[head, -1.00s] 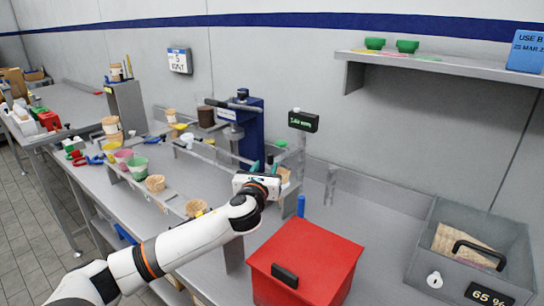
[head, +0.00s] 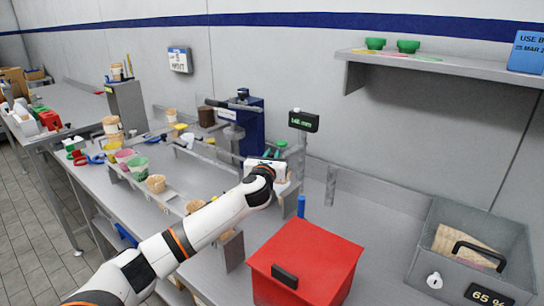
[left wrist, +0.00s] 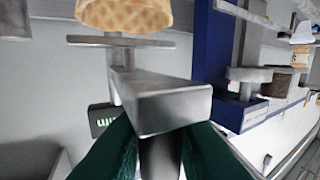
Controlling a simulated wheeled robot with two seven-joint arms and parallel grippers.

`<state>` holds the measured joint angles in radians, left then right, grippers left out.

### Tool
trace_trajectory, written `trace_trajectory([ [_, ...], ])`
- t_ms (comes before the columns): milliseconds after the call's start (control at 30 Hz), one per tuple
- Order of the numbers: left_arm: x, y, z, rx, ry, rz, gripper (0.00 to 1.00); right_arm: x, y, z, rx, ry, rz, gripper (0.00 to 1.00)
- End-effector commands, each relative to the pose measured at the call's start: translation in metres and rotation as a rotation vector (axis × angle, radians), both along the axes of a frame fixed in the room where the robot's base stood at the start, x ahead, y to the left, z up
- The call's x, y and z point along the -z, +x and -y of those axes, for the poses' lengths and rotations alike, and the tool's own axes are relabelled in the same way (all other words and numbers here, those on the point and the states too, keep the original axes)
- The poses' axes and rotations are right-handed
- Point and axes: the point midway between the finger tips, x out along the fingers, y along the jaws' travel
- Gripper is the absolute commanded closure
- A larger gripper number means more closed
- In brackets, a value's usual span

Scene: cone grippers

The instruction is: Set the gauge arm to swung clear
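The gauge arm (left wrist: 172,108) is a grey metal bar in the left wrist view, reaching toward the camera. My left gripper (left wrist: 160,135) has its two dark green fingers on either side of a grey stem below the bar's near end, seemingly pressed against it. The exact contact is partly hidden. In the head view my left gripper (head: 266,166) is at the gauge, which its white body largely covers. The gauge's dark display (head: 303,121) shows green digits and also appears in the left wrist view (left wrist: 103,120). My right gripper is not in view.
A blue press (head: 248,125) stands close behind my gripper. A waffle cone (left wrist: 125,12) is close above the bar in the wrist view. A red box (head: 305,255) and a grey bin (head: 470,235) are to the right. Several cones and cups line the bench at left.

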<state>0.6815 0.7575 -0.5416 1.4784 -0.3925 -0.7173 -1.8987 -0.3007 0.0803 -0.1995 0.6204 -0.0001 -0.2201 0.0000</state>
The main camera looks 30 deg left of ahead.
Motion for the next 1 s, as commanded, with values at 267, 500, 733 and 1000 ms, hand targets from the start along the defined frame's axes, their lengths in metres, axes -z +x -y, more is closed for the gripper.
trace_trajectory([
  [267,0.0,0.0,0.0,0.0,0.0,0.0,1.0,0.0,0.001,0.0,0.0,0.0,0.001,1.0],
  [500,-0.002,0.0,0.018,-0.088,-0.004,-0.004,1.0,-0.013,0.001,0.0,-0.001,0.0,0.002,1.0],
  [733,-0.001,0.001,0.039,-0.24,-0.002,-0.002,1.0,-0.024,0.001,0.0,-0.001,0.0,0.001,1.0],
  [1000,0.0,0.0,0.042,-0.266,0.001,0.0,1.0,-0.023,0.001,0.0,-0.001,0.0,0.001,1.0],
])
